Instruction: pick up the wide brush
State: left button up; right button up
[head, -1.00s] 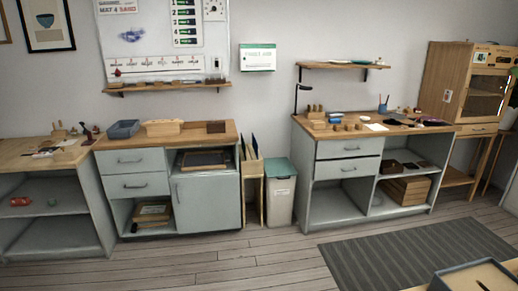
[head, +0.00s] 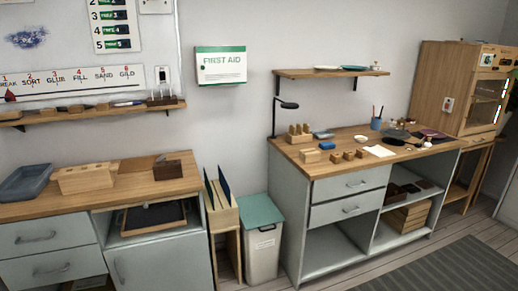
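I cannot make out a wide brush for certain. A blue cup (head: 376,124) with thin brush-like sticks stands at the back of the right workbench (head: 345,160). A wooden holder (head: 299,134) with upright pieces stands at that bench's left end, too small to tell what it holds. Some small tools stand in a rack on the left wall shelf (head: 60,117), also too small to name. Neither of my grippers shows in the head view.
The left workbench (head: 130,192) carries a grey tray (head: 24,182) and wooden boxes. A bin (head: 262,240) with a green lid and a wooden file stand (head: 222,215) fill the gap between benches. A grey striped mat (head: 440,270) lies on open floor at the lower right.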

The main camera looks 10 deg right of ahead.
aim_at(406, 125)
jog(key=i+l+z, duration=0.15)
jog(key=i+z, duration=0.75)
jog(key=i+j+z, duration=0.1)
jog(key=i+z, duration=0.35)
jog(key=i+l, duration=1)
jog(key=i, duration=0.15)
jog(key=i+l+u, duration=0.25)
jog(key=u, duration=0.3)
jog(key=i+l+u, duration=0.1)
jog(key=l+u, duration=0.25)
jog(key=i+u, duration=0.1)
jog(key=u, duration=0.3)
